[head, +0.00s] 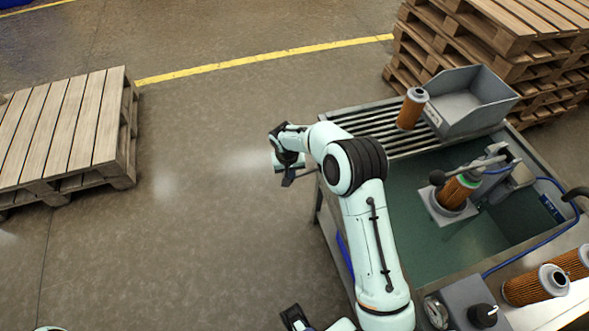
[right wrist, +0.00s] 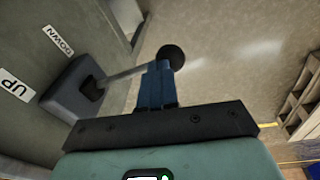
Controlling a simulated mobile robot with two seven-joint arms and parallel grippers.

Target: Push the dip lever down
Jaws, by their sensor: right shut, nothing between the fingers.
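The dip lever (right wrist: 125,76) shows in the right wrist view as a metal rod with a black ball knob (right wrist: 172,57). It comes out of a dark block on a grey-green panel, beside labels DOWN (right wrist: 59,41) and UP (right wrist: 14,86). My right gripper (right wrist: 158,66) is shut and empty, its blue fingertips at the rod just short of the knob. I cannot tell whether they touch it. In the head view my right gripper (head: 287,178) is beside the bench's left side, and the lever is hidden there. My left gripper cannot be made out clearly.
The bench has a green basin (head: 425,255) with an upright orange filter cartridge (head: 457,190) in a fixture, a slatted rack (head: 372,130) and a grey bin (head: 470,98). More cartridges (head: 535,286) lie at the right. Pallets stand left (head: 65,130) and back right (head: 480,45). The floor between is clear.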

